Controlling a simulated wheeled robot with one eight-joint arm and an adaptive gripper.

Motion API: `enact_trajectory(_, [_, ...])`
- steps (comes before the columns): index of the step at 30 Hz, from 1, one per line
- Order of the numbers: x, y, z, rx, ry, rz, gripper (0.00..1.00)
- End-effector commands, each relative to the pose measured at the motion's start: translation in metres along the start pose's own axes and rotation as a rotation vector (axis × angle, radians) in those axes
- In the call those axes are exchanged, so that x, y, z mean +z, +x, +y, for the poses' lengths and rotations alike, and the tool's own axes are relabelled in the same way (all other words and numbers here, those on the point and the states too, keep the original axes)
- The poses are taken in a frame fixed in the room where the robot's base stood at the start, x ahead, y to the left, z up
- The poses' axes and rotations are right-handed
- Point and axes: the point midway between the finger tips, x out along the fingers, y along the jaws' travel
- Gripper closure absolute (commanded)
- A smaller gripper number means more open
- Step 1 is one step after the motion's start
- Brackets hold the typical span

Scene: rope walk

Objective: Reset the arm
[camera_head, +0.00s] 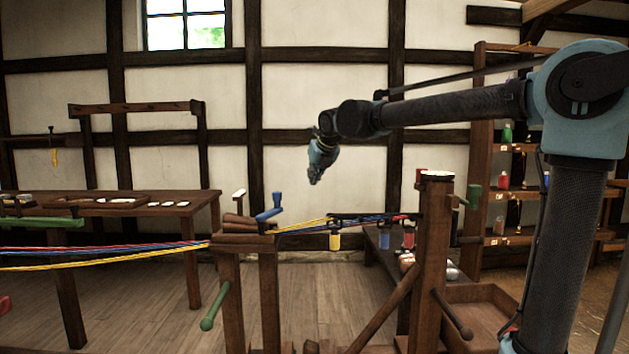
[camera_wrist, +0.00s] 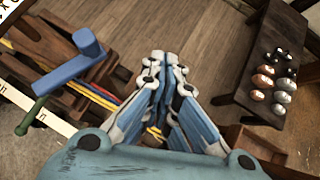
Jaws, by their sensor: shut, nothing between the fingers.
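My gripper (camera_head: 316,174) hangs in the air near the middle of the head view, pointing down, above and to the right of the blue crank handle (camera_head: 270,208). My arm reaches in from the right, bent at a raised elbow. In the wrist view my gripper (camera_wrist: 163,65) is shut, its fingers together and holding nothing. The blue crank handle (camera_wrist: 70,68) shows at the left there, apart from the fingers. The gripper hides part of the floor and of the ropes below it.
Red, blue and yellow ropes (camera_head: 120,253) run left from a wooden stand (camera_head: 228,240). A wooden post (camera_head: 432,240) stands right of the gripper. A low bench (camera_wrist: 262,55) holds several metallic balls. A long table (camera_head: 150,208) and shelves (camera_head: 500,215) stand behind. Open air surrounds the gripper.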

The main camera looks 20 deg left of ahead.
Motion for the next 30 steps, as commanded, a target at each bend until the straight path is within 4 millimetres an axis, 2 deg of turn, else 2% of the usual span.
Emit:
enact_trajectory(7, [-0.004, -0.001, -0.006, -0.006, 0.027, 0.004, 1.0])
enact_trajectory(11, [-0.025, -0.009, -0.037, -0.038, 0.178, 0.027, 1.0])
enact_trajectory(14, [-0.055, -0.018, -0.075, -0.082, 0.386, 0.051, 1.0])
enact_trajectory(18, [-0.107, -0.036, -0.126, -0.156, 0.718, 0.077, 1.0])
enact_trajectory(21, [-0.147, -0.049, -0.157, -0.213, 0.955, 0.086, 1.0])
enact_trajectory(24, [-0.188, -0.062, -0.184, -0.275, 1.191, 0.086, 1.0])
enact_trajectory(30, [-0.274, -0.087, -0.224, -0.405, 1.663, 0.058, 1.0])
